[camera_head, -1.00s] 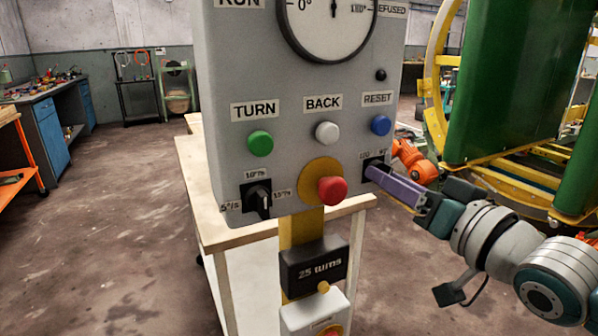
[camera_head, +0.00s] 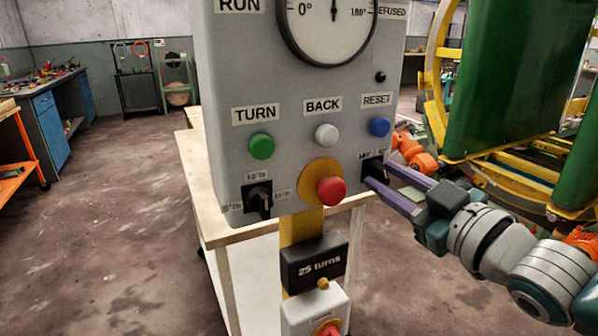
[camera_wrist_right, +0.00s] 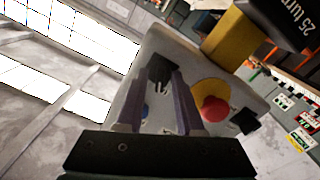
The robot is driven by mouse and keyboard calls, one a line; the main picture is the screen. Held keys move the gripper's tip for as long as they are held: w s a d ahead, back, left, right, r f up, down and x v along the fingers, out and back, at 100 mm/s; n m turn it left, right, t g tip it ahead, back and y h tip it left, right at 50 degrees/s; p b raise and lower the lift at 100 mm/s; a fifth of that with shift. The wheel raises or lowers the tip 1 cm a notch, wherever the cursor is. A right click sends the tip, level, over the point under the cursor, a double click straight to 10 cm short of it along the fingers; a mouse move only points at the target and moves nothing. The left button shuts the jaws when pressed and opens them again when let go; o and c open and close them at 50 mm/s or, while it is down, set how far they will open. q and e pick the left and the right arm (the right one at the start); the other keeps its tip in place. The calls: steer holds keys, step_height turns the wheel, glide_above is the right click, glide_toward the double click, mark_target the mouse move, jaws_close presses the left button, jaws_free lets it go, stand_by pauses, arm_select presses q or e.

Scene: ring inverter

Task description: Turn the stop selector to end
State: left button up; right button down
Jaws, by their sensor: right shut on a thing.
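The stop selector (camera_head: 373,168) is a small black knob at the lower right of the grey control panel (camera_head: 300,160). Its small labels are partly covered and unreadable. My right gripper (camera_head: 374,182) reaches it from the right, its two purple fingers closed on the knob. In the right wrist view the black selector (camera_wrist_right: 161,67) lies between the fingertips of the gripper (camera_wrist_right: 164,80). Its exact pointing direction is hidden by the fingers. My left gripper is not in view.
A red stop button (camera_head: 331,190) on a yellow disc sits just left of the selector, close to the fingers. The blue RESET button (camera_head: 380,126) is above. Another black selector (camera_head: 258,200) is at lower left. A green drum (camera_head: 505,85) in a yellow frame stands behind right.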

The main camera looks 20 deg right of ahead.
steer(key=shift+n, duration=0.6)
steer(key=c, duration=0.9)
jaws_free()
steer(key=s, duration=1)
steer(key=shift+d, duration=0.35)
steer(key=shift+p, duration=0.35)
